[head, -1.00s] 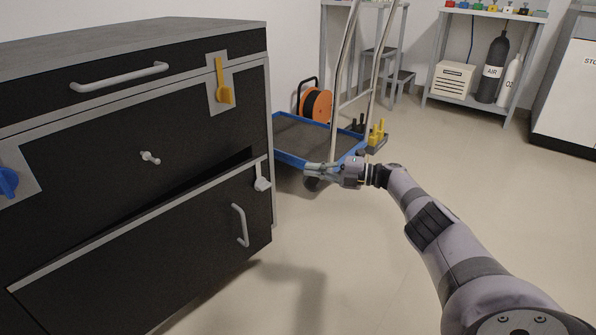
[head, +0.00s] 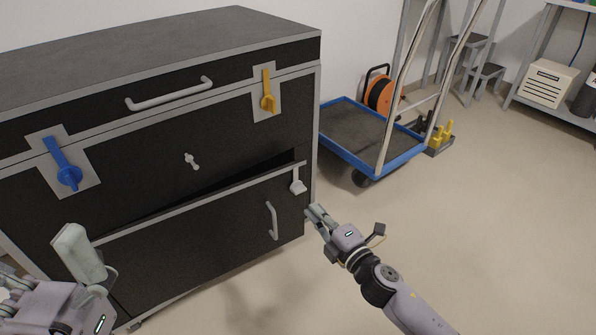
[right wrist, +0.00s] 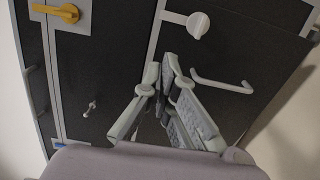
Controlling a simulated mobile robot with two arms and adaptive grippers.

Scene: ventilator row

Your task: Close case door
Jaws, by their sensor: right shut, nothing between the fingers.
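The black case (head: 150,160) stands at the left in the head view. Its lower door (head: 200,245), a black panel with a grey rim, stands ajar with a dark gap along its top. The door carries a grey handle (head: 271,221) and a grey latch (head: 298,181); they also show in the right wrist view as the handle (right wrist: 222,82) and latch (right wrist: 198,25). My right gripper (head: 313,211) is shut and empty, just right of the door's right edge; whether it touches is unclear. My left gripper (head: 80,258) is at the lower left, partly cut off, its jaw state unclear.
The case has a blue lever (head: 66,172), a yellow lever (head: 267,95), a small grey knob (head: 191,161) and a drawer handle (head: 170,95). A blue-edged cart (head: 365,140) stands behind at the right. Floor at the right front is clear.

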